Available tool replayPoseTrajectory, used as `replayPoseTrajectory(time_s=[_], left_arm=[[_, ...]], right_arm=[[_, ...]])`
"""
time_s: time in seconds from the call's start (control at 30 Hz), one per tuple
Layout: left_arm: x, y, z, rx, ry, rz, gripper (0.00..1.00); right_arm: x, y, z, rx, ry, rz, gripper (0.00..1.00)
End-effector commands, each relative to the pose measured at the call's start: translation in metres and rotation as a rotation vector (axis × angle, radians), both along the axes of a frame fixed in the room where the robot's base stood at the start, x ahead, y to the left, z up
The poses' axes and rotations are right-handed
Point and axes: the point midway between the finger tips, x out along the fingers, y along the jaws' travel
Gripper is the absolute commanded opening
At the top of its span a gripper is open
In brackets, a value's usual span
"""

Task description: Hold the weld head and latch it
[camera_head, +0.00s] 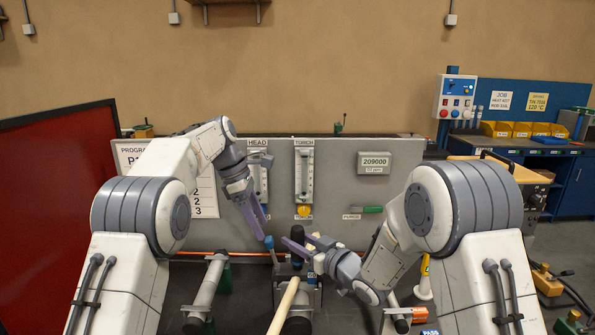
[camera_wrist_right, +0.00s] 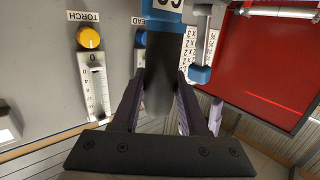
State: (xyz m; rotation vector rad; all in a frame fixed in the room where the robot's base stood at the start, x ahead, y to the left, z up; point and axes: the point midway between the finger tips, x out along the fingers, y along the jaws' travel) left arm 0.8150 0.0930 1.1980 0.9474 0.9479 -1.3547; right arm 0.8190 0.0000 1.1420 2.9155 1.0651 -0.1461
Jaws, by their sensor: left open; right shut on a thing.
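The weld head (camera_head: 298,238) is a dark upright body at the centre of the bench in the head view, partly hidden by my right fingers. My right gripper (camera_head: 297,247) reaches in from the right and is shut on it. In the right wrist view the dark body (camera_wrist_right: 166,70) stands between the fingers of my right gripper (camera_wrist_right: 160,95). A blue-tipped lever, likely the latch (camera_head: 269,243), stands just left of the head; its blue end also shows in the right wrist view (camera_wrist_right: 200,74). My left gripper (camera_head: 261,222) is open, pointing down just above the lever; contact is unclear.
A grey panel (camera_head: 335,180) with HEAD and TORCH flow gauges (camera_head: 304,173) stands behind. A copper-coloured tube (camera_head: 245,252) runs across the bench. A pale rod (camera_head: 284,307) lies in front of the head. A red screen (camera_head: 60,190) stands at the left.

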Motion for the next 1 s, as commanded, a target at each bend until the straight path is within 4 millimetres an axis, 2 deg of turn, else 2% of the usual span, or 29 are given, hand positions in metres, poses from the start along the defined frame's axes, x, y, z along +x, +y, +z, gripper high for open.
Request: replayPoseTrajectory(time_s=[0.03, 1.0], left_arm=[[0.000, 0.000, 0.000, 0.000, 0.000, 0.000, 0.68], [-0.001, -0.014, -0.034, 0.000, 0.002, -0.001, 0.68]], right_arm=[[0.001, 0.000, 0.005, 0.005, -0.011, -0.002, 0.00], [0.002, 0.000, 0.005, 0.005, -0.011, -0.003, 0.00]])
